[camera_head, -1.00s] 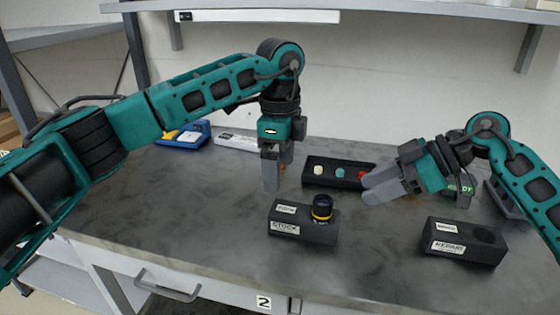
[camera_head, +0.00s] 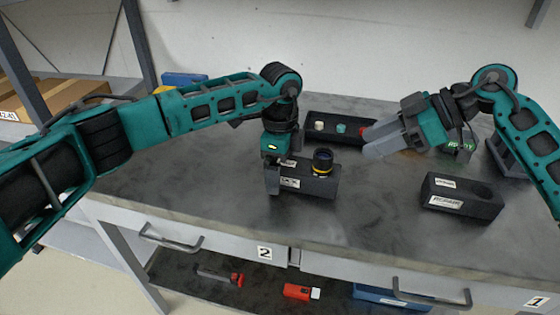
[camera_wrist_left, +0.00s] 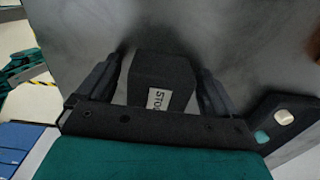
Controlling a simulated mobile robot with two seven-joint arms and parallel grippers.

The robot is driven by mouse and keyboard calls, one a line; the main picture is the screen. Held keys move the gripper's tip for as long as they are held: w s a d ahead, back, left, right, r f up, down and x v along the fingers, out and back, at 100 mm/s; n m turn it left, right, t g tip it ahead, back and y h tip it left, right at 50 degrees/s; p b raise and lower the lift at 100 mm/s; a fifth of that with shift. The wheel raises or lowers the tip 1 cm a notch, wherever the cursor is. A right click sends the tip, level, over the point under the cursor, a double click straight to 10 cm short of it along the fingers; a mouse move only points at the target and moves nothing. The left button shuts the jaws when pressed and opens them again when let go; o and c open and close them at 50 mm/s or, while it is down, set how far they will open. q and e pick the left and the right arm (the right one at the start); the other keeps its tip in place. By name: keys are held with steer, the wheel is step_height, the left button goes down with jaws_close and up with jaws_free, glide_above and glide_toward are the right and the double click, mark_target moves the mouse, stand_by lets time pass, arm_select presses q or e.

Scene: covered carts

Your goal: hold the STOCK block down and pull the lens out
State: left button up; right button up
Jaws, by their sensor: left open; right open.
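The STOCK block (camera_head: 322,187) is a dark block on the grey bench. The lens (camera_head: 322,160), black with a yellow ring, stands upright in its right part. My left gripper (camera_head: 273,182) is at the block's left end and points down. In the left wrist view the block (camera_wrist_left: 163,78) lies between the two open fingers (camera_wrist_left: 160,88), with a gap on each side. The lens is hidden in that view. My right gripper (camera_head: 375,142) is open and empty, above the bench to the right of the lens, with its fingers pointing left.
The REPAIR block (camera_head: 462,197), with an empty round hole, stands to the right. A dark tray (camera_head: 313,136) with coloured pieces lies behind the STOCK block. A blue bin (camera_head: 185,79) is at the back left. The bench front is clear.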

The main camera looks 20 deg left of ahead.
arm_select(q)
steer(key=shift+c, duration=0.3)
steer(key=c, duration=1)
